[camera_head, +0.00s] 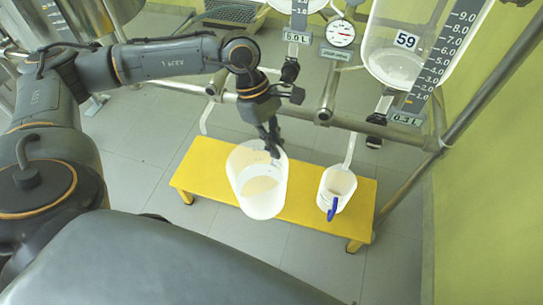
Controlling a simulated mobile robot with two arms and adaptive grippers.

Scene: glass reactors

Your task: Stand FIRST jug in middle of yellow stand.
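The yellow stand (205,164) is a low bench on the floor in the middle of the view. A large whitish translucent jug (262,205) with pale contents is upright or nearly so over its middle and covers part of the front edge. I cannot tell whether its base touches the stand. My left gripper (273,148) points down at the jug's back right rim, its fingers close together on it; the handle is not clear. A smaller white jug (338,182) with a blue handle stands on the right part of the stand. My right gripper is out of view.
Metal frame pipes (360,124) run behind and right of the stand. Drain tubes reach down near the stand. A yellow-green wall (490,180) closes the right side. The tiled floor in front is clear.

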